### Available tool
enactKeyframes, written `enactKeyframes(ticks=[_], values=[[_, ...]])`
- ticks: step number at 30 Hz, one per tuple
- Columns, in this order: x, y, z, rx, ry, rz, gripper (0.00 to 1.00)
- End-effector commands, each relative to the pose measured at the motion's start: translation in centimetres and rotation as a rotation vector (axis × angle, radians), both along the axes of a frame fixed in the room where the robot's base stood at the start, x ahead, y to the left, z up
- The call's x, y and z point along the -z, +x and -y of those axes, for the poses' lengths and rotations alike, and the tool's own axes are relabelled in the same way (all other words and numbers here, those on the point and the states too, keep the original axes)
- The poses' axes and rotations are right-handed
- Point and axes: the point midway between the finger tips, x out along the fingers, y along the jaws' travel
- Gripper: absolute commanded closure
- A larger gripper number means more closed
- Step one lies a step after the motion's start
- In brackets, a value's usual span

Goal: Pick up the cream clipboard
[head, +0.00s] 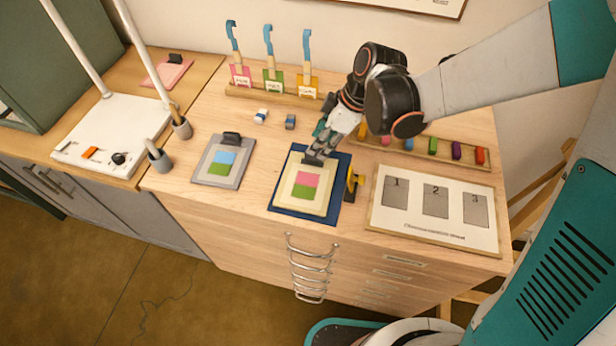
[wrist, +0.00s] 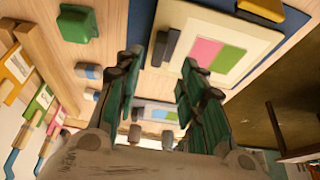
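The cream clipboard (head: 285,196) lies on a dark blue mat (head: 339,172) near the front middle of the wooden table. It carries a pink and a green patch and has a dark clip (head: 312,160) at its far edge. My gripper (head: 318,152) points down at that far edge, by the clip. There the cream clipboard (wrist: 200,22) lies beyond the fingertips. I cannot tell whether the fingers touch the clip.
A grey clipboard (head: 205,172) lies to the left. A numbered board (head: 432,224) lies to the right, with a rack of colored blocks (head: 470,163) behind it. A yellow-and-black object (head: 354,184) stands beside the mat.

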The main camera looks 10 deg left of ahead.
Motion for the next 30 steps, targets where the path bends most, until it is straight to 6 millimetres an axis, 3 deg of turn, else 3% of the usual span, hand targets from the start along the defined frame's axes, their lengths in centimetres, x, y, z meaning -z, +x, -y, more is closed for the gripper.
enactKeyframes(ticks=[10, 18, 19, 24, 30], values=[[4.4, 0.5, -1.3, -0.002, 0.0, 0.001, 0.63], [4.7, 0.5, -1.5, 0.0, 0.0, 0.001, 0.63], [4.7, 0.5, -1.5, 0.0, 0.0, 0.001, 0.66], [4.7, 0.5, -1.5, 0.0, 0.0, 0.001, 1.0], [4.7, 0.5, -1.5, 0.0, 0.0, 0.0, 1.0]])
